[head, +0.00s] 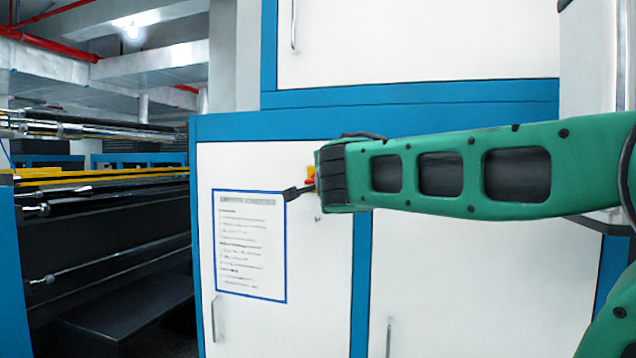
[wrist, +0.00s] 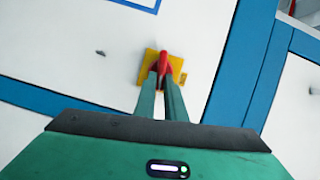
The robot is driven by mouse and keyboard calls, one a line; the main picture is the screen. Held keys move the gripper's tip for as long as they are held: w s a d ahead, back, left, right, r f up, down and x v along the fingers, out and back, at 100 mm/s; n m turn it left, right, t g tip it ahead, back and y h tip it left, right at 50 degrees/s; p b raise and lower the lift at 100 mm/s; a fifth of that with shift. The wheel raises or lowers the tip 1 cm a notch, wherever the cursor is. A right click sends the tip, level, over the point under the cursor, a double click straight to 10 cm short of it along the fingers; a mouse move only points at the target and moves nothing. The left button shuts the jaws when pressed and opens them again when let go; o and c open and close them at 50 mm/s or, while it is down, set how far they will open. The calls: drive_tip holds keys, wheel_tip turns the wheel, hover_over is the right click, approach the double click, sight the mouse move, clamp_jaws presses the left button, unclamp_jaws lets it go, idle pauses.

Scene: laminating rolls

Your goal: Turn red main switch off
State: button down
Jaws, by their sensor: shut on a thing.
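The red main switch (wrist: 163,60) sits on a yellow square plate (wrist: 177,68) on the white cabinet door. In the wrist view my gripper (wrist: 161,74) reaches up to it, with its two green fingers close together on the red handle. The gripper is shut on the switch handle. In the head view only a small part of the red switch (head: 310,172) shows beside the end of my green arm; most of it and the fingertips are hidden there.
A blue-framed white cabinet (head: 330,125) fills the middle. A printed notice (head: 250,245) with a blue border is on its door, left of the switch. Door handles (head: 213,318) stick out lower down. Machine rollers (head: 100,130) stand at the left.

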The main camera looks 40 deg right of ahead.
drive_tip(key=shift+f+m+t, duration=0.3)
drive_tip(key=shift+f+m, duration=0.05)
drive_tip(key=shift+m, duration=0.45)
drive_tip(key=c, duration=1.8)
unclamp_jaws()
drive_tip(key=shift+w, duration=0.1)
drive_tip(key=v, duration=1)
drive_tip(key=shift+s+a+f, duration=0.15)
drive_tip(key=shift+s+a, duration=0.05)
